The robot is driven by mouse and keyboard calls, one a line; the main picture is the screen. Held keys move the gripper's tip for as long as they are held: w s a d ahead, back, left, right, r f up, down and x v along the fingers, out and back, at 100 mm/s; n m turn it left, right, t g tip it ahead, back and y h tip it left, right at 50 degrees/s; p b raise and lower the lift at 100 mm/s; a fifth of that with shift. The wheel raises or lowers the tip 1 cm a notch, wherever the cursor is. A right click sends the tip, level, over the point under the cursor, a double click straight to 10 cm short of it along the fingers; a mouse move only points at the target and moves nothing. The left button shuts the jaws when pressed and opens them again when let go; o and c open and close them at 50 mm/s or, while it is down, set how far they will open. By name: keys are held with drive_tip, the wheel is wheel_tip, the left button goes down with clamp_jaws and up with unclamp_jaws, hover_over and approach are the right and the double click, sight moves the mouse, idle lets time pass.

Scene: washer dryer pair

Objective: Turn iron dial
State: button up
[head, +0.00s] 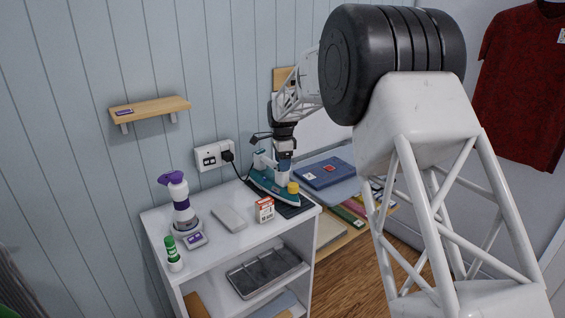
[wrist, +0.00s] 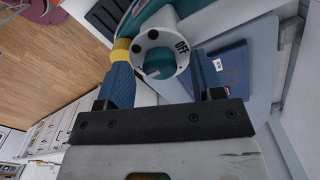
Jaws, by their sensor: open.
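The teal and white iron (head: 264,184) rests on a dark pad on top of the white shelf unit. The wrist view shows its round white dial (wrist: 160,54) close up, with a teal centre, black dots and the word OFF at its right edge. My gripper (wrist: 160,76) is open, one blue finger on each side of the dial's near part. I cannot tell whether the fingers touch it. In the head view my gripper (head: 283,176) points down over the iron and hides the dial. A yellow part of the iron (head: 293,187) sits beside it.
A red and white box (head: 265,210), a grey flat object (head: 229,219) and a purple-white bottle (head: 181,205) stand left of the iron. A wall socket (head: 214,154) with a plugged cord is behind. A blue book (head: 324,172) lies to the right.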

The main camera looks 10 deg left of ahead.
drive_tip(key=shift+r, duration=3.8)
drive_tip(key=shift+s+d+r, duration=0.25)
drive_tip(key=shift+d, duration=0.05)
drive_tip(key=s+d+r+n+t, duration=0.1)
drive_tip(key=s+d+r+n, duration=0.3)
drive_tip(key=s+d, duration=0.75)
drive_tip(key=s+d+r+n, duration=0.3)
drive_tip(key=s+d+r, duration=0.45)
drive_tip(key=s, duration=0.75)
drive_tip(key=s+d+f+n, duration=0.2)
drive_tip(key=s+d+f, duration=0.1)
drive_tip(key=s, duration=0.7)
drive_tip(key=s+d+f+n+t, duration=0.1)
drive_tip(key=s+d, duration=0.4)
drive_tip(key=s, duration=0.6)
drive_tip(key=s+d+f+n, duration=0.3)
drive_tip(key=s+f, duration=0.3)
drive_tip(key=s, duration=0.5)
drive_tip(key=shift+s+d+t, duration=0.2)
drive_tip(key=shift+d+t, duration=0.1)
drive_tip(key=shift+d, duration=0.55)
